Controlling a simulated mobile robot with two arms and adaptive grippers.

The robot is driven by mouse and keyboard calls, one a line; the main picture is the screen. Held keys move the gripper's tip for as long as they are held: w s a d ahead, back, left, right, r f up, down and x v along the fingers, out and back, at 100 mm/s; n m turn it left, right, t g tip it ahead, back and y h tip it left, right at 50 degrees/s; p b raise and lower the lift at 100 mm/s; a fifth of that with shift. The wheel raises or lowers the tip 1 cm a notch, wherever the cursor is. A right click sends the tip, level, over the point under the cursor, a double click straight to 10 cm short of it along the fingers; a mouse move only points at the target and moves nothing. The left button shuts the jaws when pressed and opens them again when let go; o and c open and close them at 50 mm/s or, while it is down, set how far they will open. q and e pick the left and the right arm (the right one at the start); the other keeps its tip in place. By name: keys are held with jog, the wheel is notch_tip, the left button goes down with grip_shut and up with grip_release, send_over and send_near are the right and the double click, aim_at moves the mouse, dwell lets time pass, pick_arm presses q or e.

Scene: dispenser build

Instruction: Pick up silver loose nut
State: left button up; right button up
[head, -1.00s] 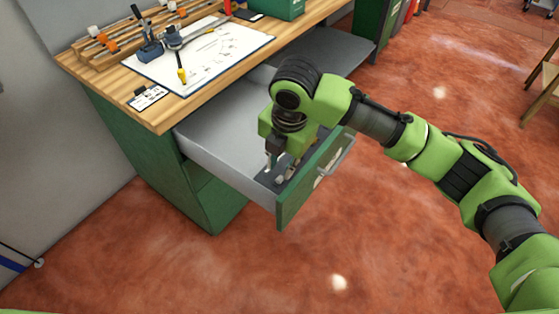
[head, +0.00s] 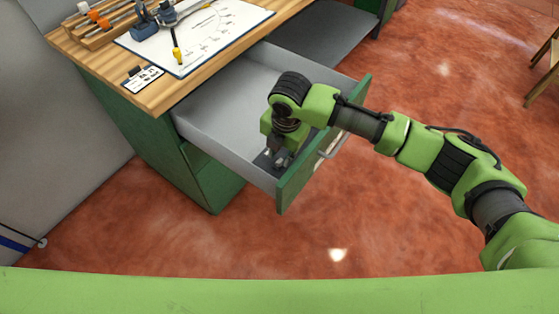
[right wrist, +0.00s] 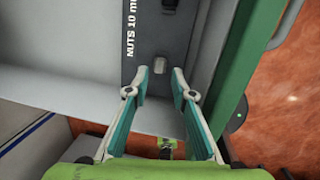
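A small silver nut (right wrist: 160,66) sits on a dark strip (right wrist: 146,42) printed "NUTS 10 m…" inside the drawer, in the right wrist view. My right gripper (right wrist: 160,79) is open, its two teal fingers on either side of the nut's near side, with gaps to it. In the head view the right gripper (head: 276,159) points down into the front end of the open drawer (head: 222,118). The nut cannot be made out there, hidden by the gripper or too small. My left gripper is not in view.
The drawer's green front panel (head: 300,184) with its handle stands close to the right gripper. A second metal piece (right wrist: 169,4) lies farther along the strip. The wooden worktop (head: 160,105) above holds a drawing sheet (head: 222,35) and tools. Red floor is clear in front.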

aim_at(280, 164)
jog(key=f, duration=0.2)
jog(key=shift+w+f, duration=0.25)
jog(key=shift+f, duration=0.3)
jog(key=shift+c, duration=0.7)
grip_shut()
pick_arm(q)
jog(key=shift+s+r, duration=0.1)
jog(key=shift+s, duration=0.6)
